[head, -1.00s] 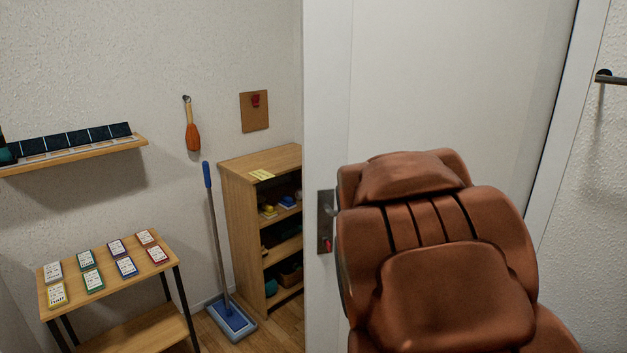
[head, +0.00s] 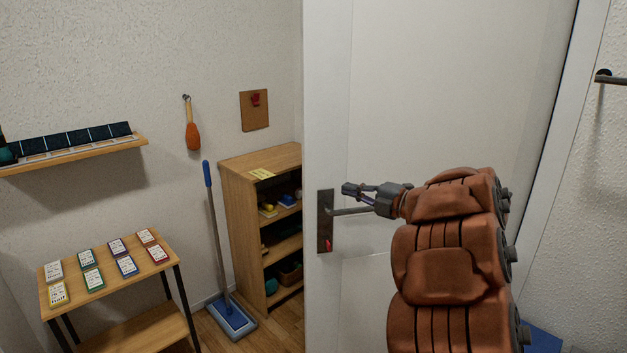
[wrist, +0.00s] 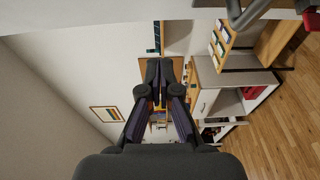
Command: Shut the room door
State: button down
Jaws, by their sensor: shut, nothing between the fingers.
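The white room door (head: 450,100) stands open, with its free edge left of centre in the head view. Its handle plate (head: 325,221) carries a grey lever (head: 347,211) pointing right. My gripper (head: 347,189) is shut and empty, just above the lever and in front of the door face. I cannot tell whether it touches the lever or door. In the wrist view my gripper's closed fingertips (wrist: 160,72) point into the room. The handle, grey with a red part, shows at the top right of the wrist view (wrist: 246,12).
A wooden bookcase (head: 248,200) stands beyond the door's free edge. A blue mop (head: 229,318) leans on the wall beside it. A small table (head: 153,326) with several cards stands at left. A metal bar (head: 612,79) is fixed to the right wall.

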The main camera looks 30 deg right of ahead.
aim_at(314, 179)
jog(key=shift+n+y, duration=0.4)
jog(key=shift+y, duration=0.2)
jog(key=shift+w+d+f+p+x, duration=0.15)
jog(key=shift+p+x, duration=0.75)
jog(key=shift+x, duration=1.1)
jog(key=shift+w+d+f+p+x, duration=0.1)
jog(key=shift+d+p+x, duration=0.2)
jog(key=shift+p+x, duration=1.15)
jog(key=shift+w+d+f+p+x, duration=0.1)
jog(key=shift+d+f+p+x, duration=0.2)
jog(key=shift+x, duration=2.25)
jog(key=shift+w+r, duration=0.1)
jog(key=shift+r, duration=0.05)
